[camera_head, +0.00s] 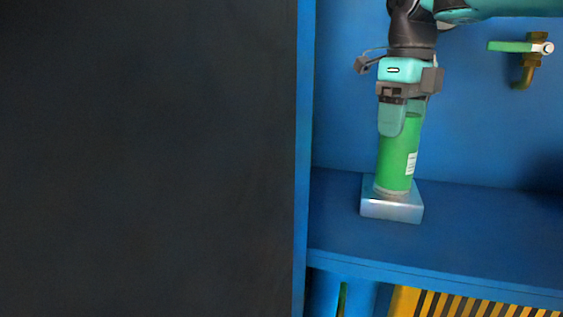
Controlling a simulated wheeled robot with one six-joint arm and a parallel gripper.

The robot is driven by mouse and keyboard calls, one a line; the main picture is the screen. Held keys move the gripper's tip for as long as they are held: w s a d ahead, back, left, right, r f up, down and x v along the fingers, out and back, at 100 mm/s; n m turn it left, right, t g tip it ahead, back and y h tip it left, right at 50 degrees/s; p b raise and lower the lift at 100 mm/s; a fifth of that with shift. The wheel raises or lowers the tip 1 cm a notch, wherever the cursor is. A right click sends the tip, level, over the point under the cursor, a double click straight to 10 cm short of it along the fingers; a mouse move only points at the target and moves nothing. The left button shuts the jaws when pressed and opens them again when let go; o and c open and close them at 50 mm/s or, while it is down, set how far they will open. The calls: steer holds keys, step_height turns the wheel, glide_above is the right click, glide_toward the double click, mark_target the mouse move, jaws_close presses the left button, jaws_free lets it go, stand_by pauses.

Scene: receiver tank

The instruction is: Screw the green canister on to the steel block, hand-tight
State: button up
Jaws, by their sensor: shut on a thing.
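The green canister (396,158) stands close to upright over the steel block (391,208), with a pale label on its right side. Its lower end meets the top of the block. I cannot tell whether any thread is engaged. The steel block sits on the blue shelf (460,233). My gripper (402,118) comes down from above and is shut on the upper part of the canister, hiding its top.
A brass valve (528,68) with a green handle is on the blue back wall at the upper right. A large dark panel (150,160) fills the left side. The shelf is clear to the right of the block. Yellow and black stripes (470,303) show below its front edge.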

steer(key=shift+m, duration=0.9)
steer(key=o, duration=1.7)
